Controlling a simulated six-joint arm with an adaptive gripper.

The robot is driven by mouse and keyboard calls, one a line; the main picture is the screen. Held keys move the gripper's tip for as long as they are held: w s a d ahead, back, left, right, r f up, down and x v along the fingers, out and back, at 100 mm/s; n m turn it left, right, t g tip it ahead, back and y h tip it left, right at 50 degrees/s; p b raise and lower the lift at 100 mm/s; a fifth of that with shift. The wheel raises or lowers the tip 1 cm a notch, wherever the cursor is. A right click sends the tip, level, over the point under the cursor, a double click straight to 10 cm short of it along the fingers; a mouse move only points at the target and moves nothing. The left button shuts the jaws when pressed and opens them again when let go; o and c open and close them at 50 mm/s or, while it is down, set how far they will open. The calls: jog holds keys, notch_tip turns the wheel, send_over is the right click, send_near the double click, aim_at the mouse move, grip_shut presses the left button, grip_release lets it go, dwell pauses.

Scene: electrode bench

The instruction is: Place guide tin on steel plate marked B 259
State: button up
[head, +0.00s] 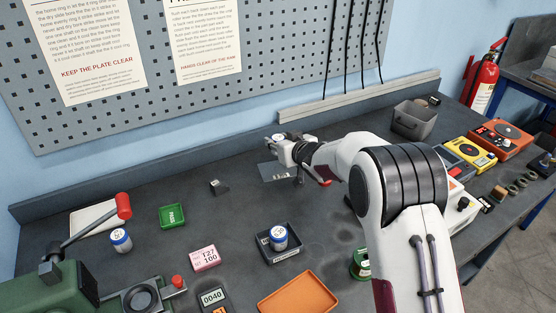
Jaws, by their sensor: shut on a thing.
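My gripper (297,176) is at the back middle of the bench, at the end of my white arm. A white tin with a blue lid or band (121,241) stands at the left. A similar tin (280,238) stands in a dark tray (284,256). A green tin (360,266) is partly hidden by my arm. I cannot tell which one is the guide tin.
A red-knobbed lever press (80,250) is at left. A grey bin (413,120) and coloured instruments (468,152) stand right. The back left-centre is mostly clear.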

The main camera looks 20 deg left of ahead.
jog(key=shift+f, duration=1.5)
jog(key=shift+f, duration=0.1)
jog(key=shift+f, duration=1.8)
jog(key=shift+f, duration=0.15)
jog(key=o, duration=1.2)
jog(key=shift+r, duration=0.2)
jog(key=shift+v, duration=5.95)
jog(key=shift+s, duration=0.1)
